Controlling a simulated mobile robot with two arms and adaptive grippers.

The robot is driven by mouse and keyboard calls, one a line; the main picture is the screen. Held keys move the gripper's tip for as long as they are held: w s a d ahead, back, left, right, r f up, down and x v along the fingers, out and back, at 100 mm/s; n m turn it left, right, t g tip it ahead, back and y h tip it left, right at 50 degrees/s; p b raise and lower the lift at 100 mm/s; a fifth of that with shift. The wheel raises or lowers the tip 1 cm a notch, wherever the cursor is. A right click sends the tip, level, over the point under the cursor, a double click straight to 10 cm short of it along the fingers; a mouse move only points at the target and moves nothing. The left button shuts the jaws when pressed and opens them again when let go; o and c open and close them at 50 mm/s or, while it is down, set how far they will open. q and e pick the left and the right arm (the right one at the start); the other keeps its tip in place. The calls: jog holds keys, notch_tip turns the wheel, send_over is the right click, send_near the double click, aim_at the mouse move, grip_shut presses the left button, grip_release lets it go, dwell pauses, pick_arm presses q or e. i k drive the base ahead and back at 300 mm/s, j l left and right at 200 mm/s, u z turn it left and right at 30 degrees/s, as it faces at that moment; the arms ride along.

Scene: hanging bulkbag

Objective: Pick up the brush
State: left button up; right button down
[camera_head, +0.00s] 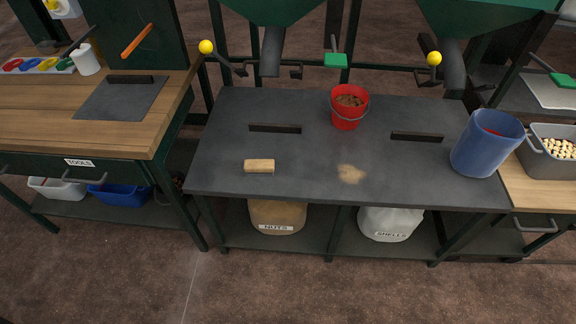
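A tan, block-shaped piece that looks like the brush (259,166) lies flat near the front left of the dark grey table (300,184). It lies with its long side roughly along the table's front edge, and no bristles can be made out. Nothing touches it. Neither of my grippers shows in the head view.
A red bucket (346,117) with brown contents stands at the table's back. A blue container (484,146) stands at the right end. Dark bars or slots (275,128) (417,136) mark the tabletop. Green hoppers (272,12) hang behind. A wooden bench (120,126) stands left.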

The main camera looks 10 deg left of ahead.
aim_at(253, 167)
jog(key=i+j+z, duration=0.45)
jog(key=i+j, duration=0.15)
jog(key=j, duration=0.3)
